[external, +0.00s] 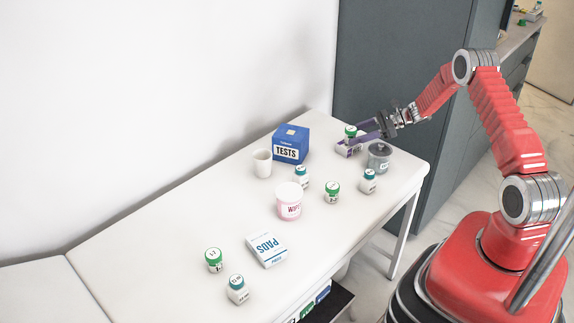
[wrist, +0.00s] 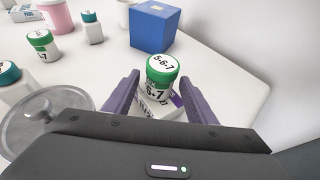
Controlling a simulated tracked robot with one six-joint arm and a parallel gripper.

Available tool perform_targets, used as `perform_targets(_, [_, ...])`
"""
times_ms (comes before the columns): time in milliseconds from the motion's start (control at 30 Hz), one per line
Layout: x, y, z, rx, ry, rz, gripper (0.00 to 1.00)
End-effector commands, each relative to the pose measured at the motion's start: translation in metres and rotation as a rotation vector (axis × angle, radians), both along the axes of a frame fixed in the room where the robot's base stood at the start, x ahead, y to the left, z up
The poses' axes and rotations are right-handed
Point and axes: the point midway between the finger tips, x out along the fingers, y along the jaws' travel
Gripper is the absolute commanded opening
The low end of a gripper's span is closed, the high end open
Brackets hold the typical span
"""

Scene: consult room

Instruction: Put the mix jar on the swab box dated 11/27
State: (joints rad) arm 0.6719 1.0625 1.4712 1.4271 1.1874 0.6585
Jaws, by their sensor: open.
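A small white jar with a green lid marked 5-6-7 (wrist: 162,72) sits upright on a low white and purple box (wrist: 166,112); whether it is the mix jar I cannot tell. The box's printing is mostly hidden, with what looks like 27 at its edge. In the external view the green-lidded jar (external: 350,130) stands on the box (external: 342,151) at the table's far end. My gripper (external: 360,137) is open there. In the wrist view its two purple fingers (wrist: 161,97) stand on either side of the jar, with gaps.
A grey lidded canister (external: 378,158) stands close beside my gripper. A blue TESTS box (external: 291,146), a white cup (external: 262,163), a pink WIPES tub (external: 289,203) and several small jars stand nearby. A PADS box (external: 267,250) lies nearer the front. The table's left part is clear.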

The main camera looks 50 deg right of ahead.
Motion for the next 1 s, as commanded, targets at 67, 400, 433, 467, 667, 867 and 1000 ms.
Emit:
perform_targets(67, [0.0, 0.0, 0.001, 0.0, 0.0, 0.0, 0.51])
perform_targets(400, [-0.022, -0.023, 0.015, 0.0, 0.0, -0.003, 0.51])
perform_targets(433, [-0.026, -0.027, 0.017, -0.001, -0.001, -0.003, 0.51])
perform_targets(467, [-0.029, -0.031, 0.02, -0.001, -0.001, -0.004, 0.51])
perform_targets(667, [-0.052, -0.054, 0.033, -0.001, -0.001, -0.004, 0.51])
perform_targets(867, [-0.071, -0.072, 0.044, -0.001, -0.001, -0.002, 0.51])
perform_targets(1000, [-0.077, -0.078, 0.047, 0.0, 0.0, 0.0, 0.51])
